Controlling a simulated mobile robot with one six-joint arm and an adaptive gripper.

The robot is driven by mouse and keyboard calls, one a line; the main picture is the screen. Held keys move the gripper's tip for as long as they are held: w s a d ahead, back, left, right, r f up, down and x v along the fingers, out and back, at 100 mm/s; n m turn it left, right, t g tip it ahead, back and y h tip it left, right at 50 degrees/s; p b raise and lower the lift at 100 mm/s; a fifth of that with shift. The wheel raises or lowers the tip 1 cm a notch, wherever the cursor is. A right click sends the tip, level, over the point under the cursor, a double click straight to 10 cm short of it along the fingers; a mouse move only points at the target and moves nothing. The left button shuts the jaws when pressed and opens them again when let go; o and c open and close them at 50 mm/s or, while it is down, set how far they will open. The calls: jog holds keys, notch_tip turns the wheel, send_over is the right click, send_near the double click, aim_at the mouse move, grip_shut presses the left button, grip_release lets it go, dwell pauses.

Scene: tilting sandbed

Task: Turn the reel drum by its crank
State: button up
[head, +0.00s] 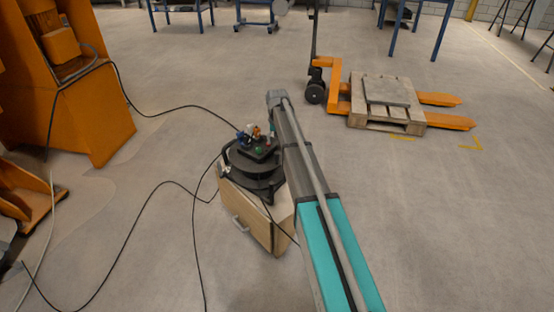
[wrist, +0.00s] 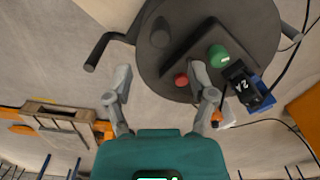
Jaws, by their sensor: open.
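The reel drum is a black round disc (head: 262,183) on top of a wooden box (head: 247,219). It fills the upper right of the wrist view (wrist: 262,25), with a dark raised block, a green knob (wrist: 218,56) and a red knob (wrist: 181,80) on it. A black bar with a thick grip (wrist: 96,52) sticks out at the disc's left there and looks like the crank. A similar bar (wrist: 291,33) shows at its right. My gripper (wrist: 160,68) is open and empty; its right finger overlaps the disc near the red knob, its left finger is below the left grip.
Black cables (head: 150,186) run across the floor left of the box. An orange machine (head: 85,120) stands at the left. A pallet (head: 372,122) on an orange pallet truck (head: 331,85) is at the back right. The floor to the right is clear.

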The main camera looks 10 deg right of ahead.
aim_at(277, 152)
jog(key=shift+f+b, duration=3.6)
jog(key=shift+f, duration=0.35)
grip_shut()
